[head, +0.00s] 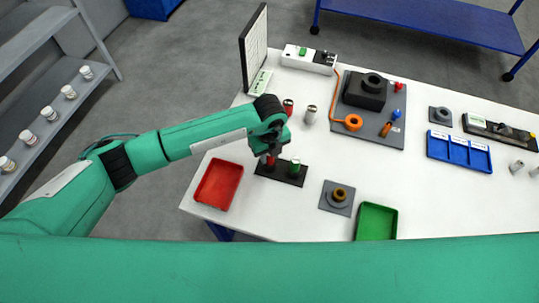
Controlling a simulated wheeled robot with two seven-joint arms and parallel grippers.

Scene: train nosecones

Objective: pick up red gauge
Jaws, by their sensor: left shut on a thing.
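The red gauge (271,160) shows as a small red piece at the left part of the black holder (287,180), right under my left gripper (268,152). My left gripper points down at the holder and is shut on the red gauge. The fingers and wrist hide most of the gauge, and I cannot tell whether it is clear of the holder. A green gauge (295,166) stands upright in the right part of the same holder. My right gripper is not in view.
A red tray (219,184) lies left of the holder, and a green tray (376,222) lies front right. A red-topped cylinder (288,106) and a silver cylinder (310,115) stand behind. A grey plate with a ring (337,198) is to the right. The white table's middle right is clear.

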